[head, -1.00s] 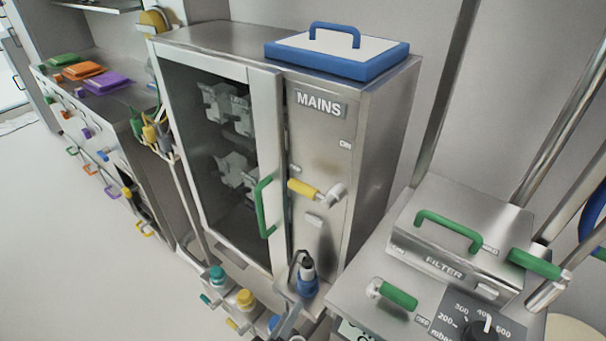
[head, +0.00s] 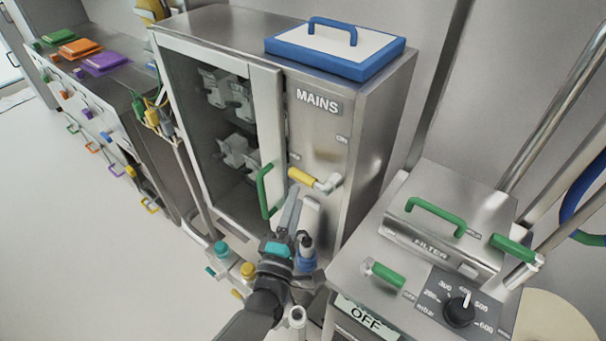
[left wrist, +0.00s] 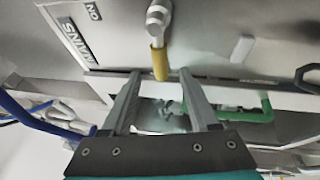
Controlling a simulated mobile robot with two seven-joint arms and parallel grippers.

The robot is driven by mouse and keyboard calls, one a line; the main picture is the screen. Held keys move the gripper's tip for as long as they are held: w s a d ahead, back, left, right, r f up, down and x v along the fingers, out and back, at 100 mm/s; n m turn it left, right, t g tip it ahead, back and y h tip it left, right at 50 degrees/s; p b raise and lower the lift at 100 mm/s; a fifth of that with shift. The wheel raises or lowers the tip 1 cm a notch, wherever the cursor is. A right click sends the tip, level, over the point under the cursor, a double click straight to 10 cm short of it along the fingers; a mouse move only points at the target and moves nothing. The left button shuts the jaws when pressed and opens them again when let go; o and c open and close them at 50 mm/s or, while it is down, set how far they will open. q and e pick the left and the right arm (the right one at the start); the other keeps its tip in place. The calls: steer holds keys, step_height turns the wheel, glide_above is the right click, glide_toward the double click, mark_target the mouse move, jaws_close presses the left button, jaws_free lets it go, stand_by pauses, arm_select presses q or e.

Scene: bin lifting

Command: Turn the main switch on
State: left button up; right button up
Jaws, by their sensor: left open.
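The main switch is a lever with a yellow grip (head: 303,176) on a pale metal pivot, on the front of the steel MAINS cabinet (head: 315,130). The grip points left, near the small OFF label; a small ON label (head: 343,139) is above the pivot. My left gripper (head: 292,204) comes up from below, its fingers just below the lever in the head view. In the left wrist view, the fingers (left wrist: 160,76) are open and empty. The yellow grip (left wrist: 159,62) appears between their tips; how far in depth is unclear. My right gripper is not in view.
A green door handle (head: 266,192) is close left of my fingers. A blue-capped item (head: 307,256) stands beside the gripper. The filter box (head: 440,232) and its panel are at the right. A blue-rimmed lid (head: 335,50) lies on the cabinet.

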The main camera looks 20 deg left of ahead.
mark_target(303, 177)
arm_select(q)
steer(key=w, duration=0.2)
steer(key=w+r, duration=0.1)
steer(key=w, duration=0.4)
steer(key=shift+a+r, duration=0.15)
steer(key=shift+a, duration=0.05)
steer(key=shift+c, duration=0.3)
jaws_close()
stand_by(0.9)
